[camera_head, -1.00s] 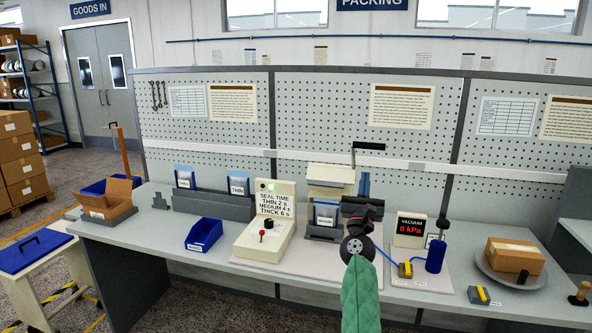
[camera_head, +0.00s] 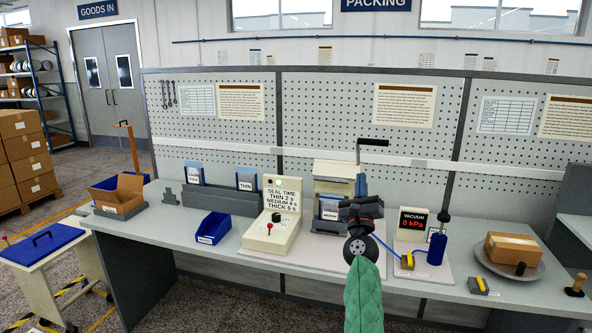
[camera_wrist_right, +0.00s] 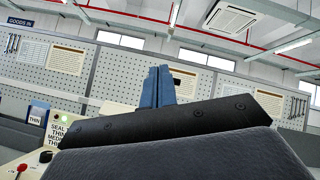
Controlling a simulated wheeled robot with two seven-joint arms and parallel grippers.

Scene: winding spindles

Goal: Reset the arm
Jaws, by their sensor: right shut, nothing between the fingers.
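My right arm, in a green sleeve (camera_head: 365,295), comes up from the bottom of the head view. Its black wrist leads to my right gripper (camera_head: 361,186), whose blue fingers point up in front of the back part of the bench. In the right wrist view the fingers of the right gripper (camera_wrist_right: 157,85) stand together, shut and empty, above the dark gripper body. They are clear of the bench top. My left gripper is not in view.
Close left of the right gripper stand a cream press with a black lever (camera_head: 373,142) and a seal-time box (camera_head: 272,235). To its right are a vacuum gauge (camera_head: 412,224), a blue cylinder (camera_head: 436,248) and a carton (camera_head: 513,246) on a round plate. A blue bin (camera_head: 213,229) stands farther left.

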